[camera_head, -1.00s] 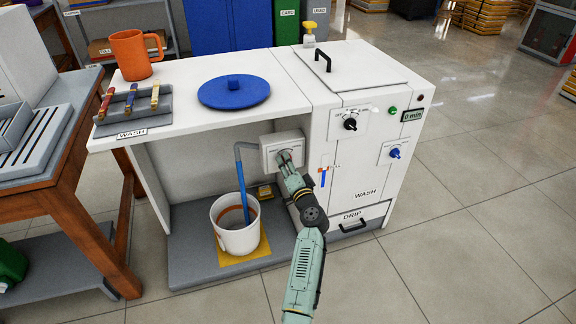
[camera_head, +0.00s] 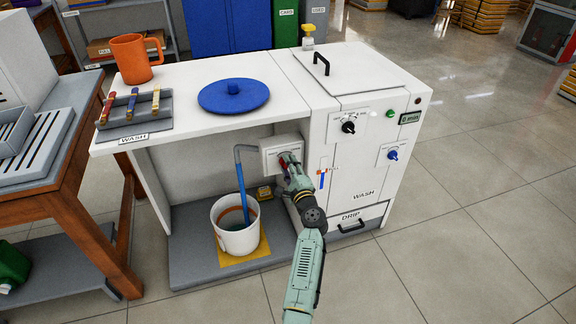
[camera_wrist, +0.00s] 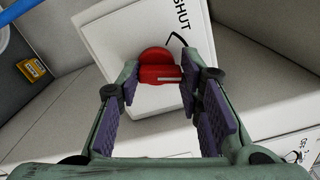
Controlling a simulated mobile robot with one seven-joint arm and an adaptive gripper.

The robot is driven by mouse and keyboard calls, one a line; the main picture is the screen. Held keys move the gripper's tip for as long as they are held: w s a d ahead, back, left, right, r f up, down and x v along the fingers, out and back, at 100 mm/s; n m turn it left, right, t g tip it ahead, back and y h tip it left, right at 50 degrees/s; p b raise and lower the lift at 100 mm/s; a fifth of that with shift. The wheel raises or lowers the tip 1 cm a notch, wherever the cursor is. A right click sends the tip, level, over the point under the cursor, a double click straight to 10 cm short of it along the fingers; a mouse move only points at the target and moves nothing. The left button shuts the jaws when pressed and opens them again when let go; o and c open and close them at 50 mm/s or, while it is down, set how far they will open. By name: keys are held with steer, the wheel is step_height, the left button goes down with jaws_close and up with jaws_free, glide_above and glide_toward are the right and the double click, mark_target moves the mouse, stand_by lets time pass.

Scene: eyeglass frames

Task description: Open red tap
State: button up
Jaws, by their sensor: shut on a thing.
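The red tap (camera_wrist: 158,65) sits on the white box (camera_head: 270,163) under the counter. In the wrist view, the box face (camera_wrist: 118,38) has the word SHUT and a black curved line beside the tap. My gripper (camera_wrist: 160,80) is shut on the tap, with a finger on each side of it. In the head view, my gripper (camera_head: 289,168) is at the front of the box and hides most of the tap. A blue pipe (camera_head: 241,185) runs from the box down into a white bucket (camera_head: 238,240).
The white washing cabinet (camera_head: 352,180) stands right of my gripper, close to my arm. A blue lid (camera_head: 225,100), an orange mug (camera_head: 130,70) and a grey rack (camera_head: 135,128) are on the counter. Open floor lies in front and to the right.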

steer(key=shift+w+r+m, duration=0.1)
steer(key=shift+r+m, duration=0.15)
steer(key=shift+m, duration=0.55)
steer(key=shift+p, duration=0.3)
steer(key=o, duration=1.2)
steer(key=shift+f, duration=0.15)
steer(key=shift+c, duration=0.2)
steer(key=v, duration=1.2)
